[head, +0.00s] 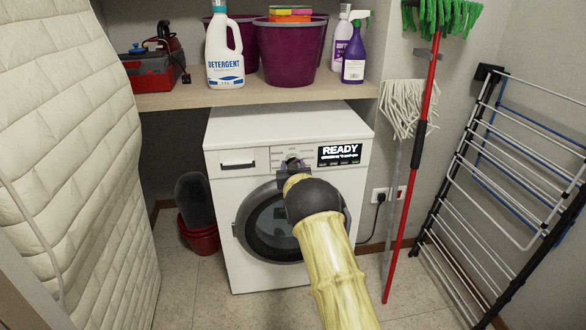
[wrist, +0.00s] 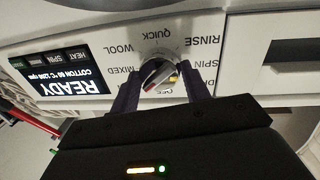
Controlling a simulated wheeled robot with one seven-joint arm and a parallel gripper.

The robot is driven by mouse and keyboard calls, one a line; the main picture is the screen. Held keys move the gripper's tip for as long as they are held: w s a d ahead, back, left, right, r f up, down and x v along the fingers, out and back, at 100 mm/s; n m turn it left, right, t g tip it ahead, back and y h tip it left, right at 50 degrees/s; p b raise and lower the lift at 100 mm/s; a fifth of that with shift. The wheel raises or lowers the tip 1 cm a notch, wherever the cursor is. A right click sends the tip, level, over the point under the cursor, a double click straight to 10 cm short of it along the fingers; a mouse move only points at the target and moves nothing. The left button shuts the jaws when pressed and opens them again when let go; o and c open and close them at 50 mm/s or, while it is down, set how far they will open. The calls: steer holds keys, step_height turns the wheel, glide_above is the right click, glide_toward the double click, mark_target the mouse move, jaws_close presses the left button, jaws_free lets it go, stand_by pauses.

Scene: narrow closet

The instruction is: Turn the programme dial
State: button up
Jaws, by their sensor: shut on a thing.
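The programme dial (wrist: 160,73) is a round knob on the washing machine's front panel, ringed by words such as QUICK, RINSE, WOOL, MIXED and SPIN. My gripper (wrist: 160,88) has one finger on each side of the dial and is shut on it. In the head view my gripper (head: 292,166) reaches the panel, and my arm hides most of the dial there. The white washing machine (head: 222,192) stands under the shelf.
A shelf (head: 180,98) above holds a detergent bottle (head: 225,55), purple buckets (head: 290,55), a spray bottle (head: 354,55) and a red toolbox (head: 150,72). A mattress (head: 75,150) leans at left. Mops (head: 405,105) and a drying rack (head: 500,170) stand at right.

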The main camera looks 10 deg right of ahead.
steer(key=shift+d+f+n+t+b, duration=0.15)
steer(key=shift+n+b, duration=0.35)
steer(key=shift+n, duration=1.25)
steer(key=shift+a+f+n+t+b, duration=0.15)
steer(key=shift+n+b, duration=0.35)
steer(key=shift+n, duration=1.3)
steer(key=shift+d+f+n+t+b, duration=0.15)
steer(key=shift+n+b, duration=0.35)
steer(key=shift+n, duration=1.25)
steer(key=shift+r, duration=0.1)
steer(key=o, duration=1)
steer(key=shift+r, duration=0.1)
steer(key=s, duration=0.5)
steer(key=s+a+f+p, duration=0.1)
steer(key=s, duration=0.5)
steer(key=s+p, duration=0.1)
steer(key=s, duration=0.5)
steer(key=shift+s+a+f, duration=0.15)
steer(key=shift+s+a, duration=0.05)
